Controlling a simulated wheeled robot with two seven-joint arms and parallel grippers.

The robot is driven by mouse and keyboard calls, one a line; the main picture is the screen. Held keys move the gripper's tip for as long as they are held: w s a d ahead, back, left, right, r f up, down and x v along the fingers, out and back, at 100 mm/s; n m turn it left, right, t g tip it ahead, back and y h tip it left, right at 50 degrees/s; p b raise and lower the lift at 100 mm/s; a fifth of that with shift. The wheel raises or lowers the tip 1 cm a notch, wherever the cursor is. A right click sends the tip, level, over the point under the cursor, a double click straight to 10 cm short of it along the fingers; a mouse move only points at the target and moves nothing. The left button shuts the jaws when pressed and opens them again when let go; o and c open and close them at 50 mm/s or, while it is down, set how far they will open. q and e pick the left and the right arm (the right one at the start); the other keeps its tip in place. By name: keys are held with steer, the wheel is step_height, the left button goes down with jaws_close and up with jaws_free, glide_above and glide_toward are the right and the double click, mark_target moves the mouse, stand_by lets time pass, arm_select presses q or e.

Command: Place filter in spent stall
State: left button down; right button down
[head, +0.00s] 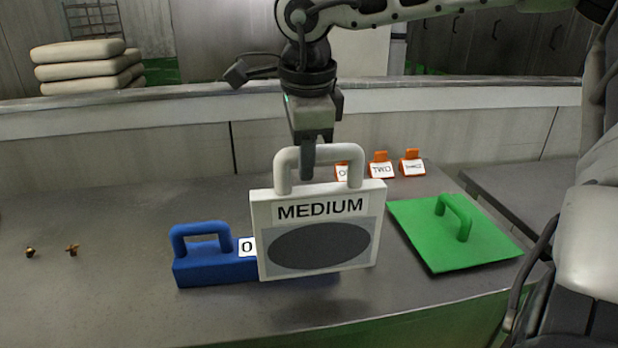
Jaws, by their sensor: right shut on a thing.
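The filter is a white square panel (318,262) marked "MEDIUM", with a dark grey oval on its face and a white loop handle on top. My right gripper (308,165) comes down from above and is shut on the handle's crossbar. The panel hangs upright, face towards me, in front of part of a blue block. Whether it touches the bench is hard to tell. No stall marked "spent" can be read in this view. My left gripper is not in view.
The blue block (205,268) has a handle and a part-hidden label. Right is a green plate (478,245) with a handle. Behind stand orange tags (382,165). Two small brass pieces (72,249) lie left. The grey bench (110,215) is mostly clear at left.

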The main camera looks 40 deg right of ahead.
mark_target(319, 215)
step_height(319, 215, down, 6)
steer(key=w+d, duration=0.1)
steer(key=d, duration=0.1)
stand_by(0.3)
steer(key=shift+w, duration=0.1)
steer(key=c, duration=1.6)
jaws_free()
steer(key=shift+f, duration=0.15)
steer(key=shift+c, duration=0.2)
steer(key=o, duration=0.4)
